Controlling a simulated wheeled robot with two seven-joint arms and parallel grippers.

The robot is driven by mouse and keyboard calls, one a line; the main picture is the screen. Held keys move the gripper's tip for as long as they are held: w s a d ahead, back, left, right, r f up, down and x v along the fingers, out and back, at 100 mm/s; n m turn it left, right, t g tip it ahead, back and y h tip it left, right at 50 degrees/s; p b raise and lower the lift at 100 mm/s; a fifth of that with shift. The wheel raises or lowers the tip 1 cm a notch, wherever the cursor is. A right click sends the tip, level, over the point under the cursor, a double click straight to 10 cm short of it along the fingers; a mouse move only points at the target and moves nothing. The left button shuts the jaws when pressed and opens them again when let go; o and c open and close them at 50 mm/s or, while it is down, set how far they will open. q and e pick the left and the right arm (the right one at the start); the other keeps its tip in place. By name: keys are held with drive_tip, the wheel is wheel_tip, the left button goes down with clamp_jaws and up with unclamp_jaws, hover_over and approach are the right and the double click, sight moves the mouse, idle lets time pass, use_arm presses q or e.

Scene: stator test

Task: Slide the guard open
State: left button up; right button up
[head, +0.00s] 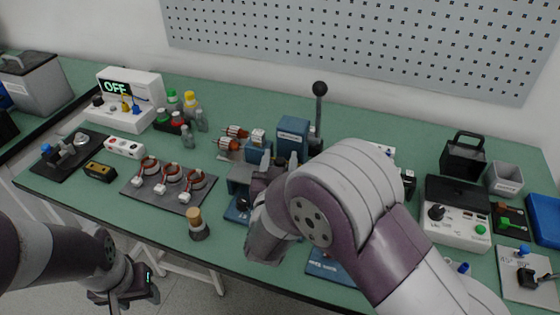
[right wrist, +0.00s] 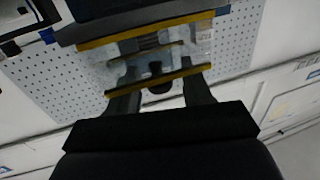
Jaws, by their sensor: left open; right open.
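The guard (right wrist: 195,50) is a clear panel with yellow edge strips. It fills the upper middle of the right wrist view. A dark knob (right wrist: 158,86) shows at its nearer yellow strip. My right gripper (right wrist: 160,90) is open, with one finger on each side of the knob; I cannot tell whether they touch it. In the head view my right arm hides most of the guard and the front of the blue machine (head: 293,136). My left gripper (head: 128,292) is open and empty, low at the left, off the bench's front edge and away from the machine.
On the green bench (head: 110,205), a dark tray with stators (head: 165,203) and a brown-topped cylinder (head: 196,224) are left of the machine. A tall black-knobbed lever (head: 319,100) rises behind it. A control box (head: 455,225) stands to the right.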

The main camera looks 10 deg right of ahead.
clamp_jaws()
drive_tip(key=w+a, duration=0.1)
drive_tip(key=a, duration=0.1)
drive_tip(key=w+a, duration=0.3)
drive_tip(key=a, duration=0.2)
drive_tip(key=shift+w, duration=0.4)
drive_tip(key=shift+a, duration=0.1)
unclamp_jaws()
drive_tip(key=shift+w+a, duration=0.1)
drive_tip(key=shift+a, duration=0.05)
